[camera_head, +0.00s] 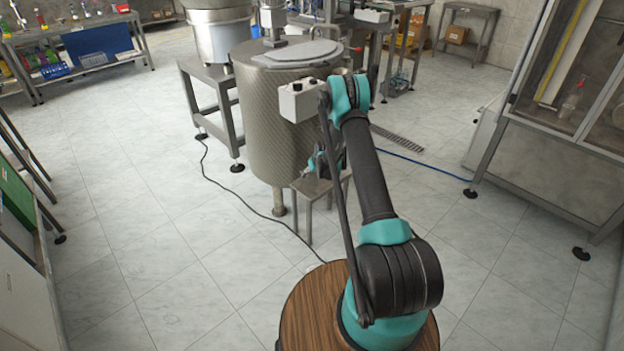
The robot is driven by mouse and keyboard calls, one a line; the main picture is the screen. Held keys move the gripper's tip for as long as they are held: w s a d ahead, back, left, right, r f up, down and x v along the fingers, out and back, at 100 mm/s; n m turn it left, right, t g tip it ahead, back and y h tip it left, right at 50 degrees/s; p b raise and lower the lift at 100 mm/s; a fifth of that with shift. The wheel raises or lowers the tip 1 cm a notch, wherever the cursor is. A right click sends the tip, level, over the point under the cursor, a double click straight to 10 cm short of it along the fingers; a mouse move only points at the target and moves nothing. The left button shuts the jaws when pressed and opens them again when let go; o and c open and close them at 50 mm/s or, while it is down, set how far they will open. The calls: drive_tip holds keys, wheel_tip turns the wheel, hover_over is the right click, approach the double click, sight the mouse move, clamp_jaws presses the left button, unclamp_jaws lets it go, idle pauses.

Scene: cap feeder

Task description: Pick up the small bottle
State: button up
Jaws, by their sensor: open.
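My arm reaches up and away from the round wooden top at the bottom of the view, then bends down at its far end. My gripper (318,166) is a small teal and dark shape just above a small metal stand (316,187), in front of the large steel tank. It is open. The arm partly hides it, and I cannot make out a bottle at it or on the stand. A small pale bottle-like object (572,103) stands in the glass-fronted cabinet at the right. I cannot tell whether it is the small bottle.
The steel tank (275,125) with a grey control box (300,100) stands close behind my gripper. A cabinet (535,165) is at the right and a workbench (75,35) at the back left. Cables cross the tiled floor. Floor at left and right front is clear.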

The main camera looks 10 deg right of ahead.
sight(312, 178)
drive_tip(key=shift+d+x, duration=0.1)
drive_tip(key=shift+x, duration=1.55)
drive_tip(key=shift+d+x, duration=0.15)
drive_tip(key=shift+x, duration=1.5)
drive_tip(key=shift+c, duration=0.6)
drive_tip(key=c, duration=0.8)
